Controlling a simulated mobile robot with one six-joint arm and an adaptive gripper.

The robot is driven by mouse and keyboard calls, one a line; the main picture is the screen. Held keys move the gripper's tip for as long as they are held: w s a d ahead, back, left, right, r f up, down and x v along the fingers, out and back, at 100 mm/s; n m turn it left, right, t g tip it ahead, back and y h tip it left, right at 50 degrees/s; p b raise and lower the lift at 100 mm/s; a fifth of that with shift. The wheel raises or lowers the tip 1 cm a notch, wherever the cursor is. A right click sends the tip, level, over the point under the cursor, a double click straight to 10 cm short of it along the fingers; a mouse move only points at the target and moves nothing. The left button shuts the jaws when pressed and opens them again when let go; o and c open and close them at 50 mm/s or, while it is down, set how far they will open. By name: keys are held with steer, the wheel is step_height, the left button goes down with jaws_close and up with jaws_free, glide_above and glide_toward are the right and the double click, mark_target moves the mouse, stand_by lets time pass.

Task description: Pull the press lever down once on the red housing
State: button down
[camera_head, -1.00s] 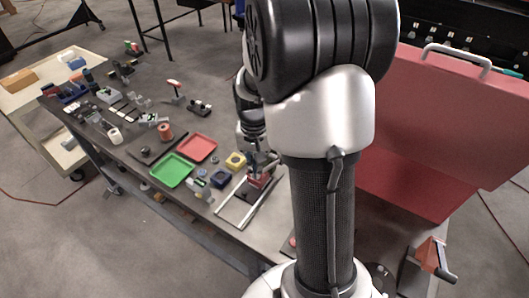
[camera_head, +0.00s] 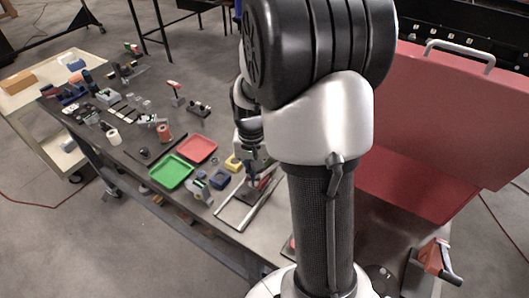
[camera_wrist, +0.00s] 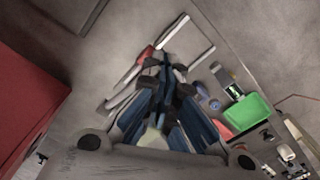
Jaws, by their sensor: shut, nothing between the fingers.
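A small red part (camera_head: 265,183), apparently the red housing, sits at the near end of the long table, by a dark base and pale rails. In the wrist view a red part (camera_wrist: 146,54) shows just left of my fingertips. My gripper (camera_head: 251,180) points down beside the red part, its fingers (camera_wrist: 172,62) together and empty. My arm and fingers hide much of this spot. I cannot make out the lever clearly, nor tell whether my fingers touch it.
A large red case (camera_head: 440,110) stands at right. An orange-red device (camera_head: 436,258) is at lower right.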

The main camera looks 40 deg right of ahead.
steer(key=shift+s+a+f+b, duration=0.1)
steer(key=shift+a+f+b, duration=0.2)
steer(key=shift+f+b, duration=0.45)
steer(key=shift+f, duration=0.3)
steer(key=shift+a+f+b, duration=0.15)
steer(key=shift+f+b, duration=0.5)
steer(key=shift+f, duration=0.25)
steer(key=shift+s+f, duration=0.1)
steer(key=shift+a+f+b, duration=0.1)
steer(key=shift+f+b, duration=0.7)
steer(key=shift+f, duration=0.2)
steer(key=shift+f+b, duration=0.6)
steer(key=shift+f, duration=0.2)
steer(key=shift+f+b, duration=0.35)
steer(key=shift+f, duration=0.15)
steer(key=shift+s+f, duration=0.15)
steer(key=shift+f, duration=0.15)
stand_by(0.6)
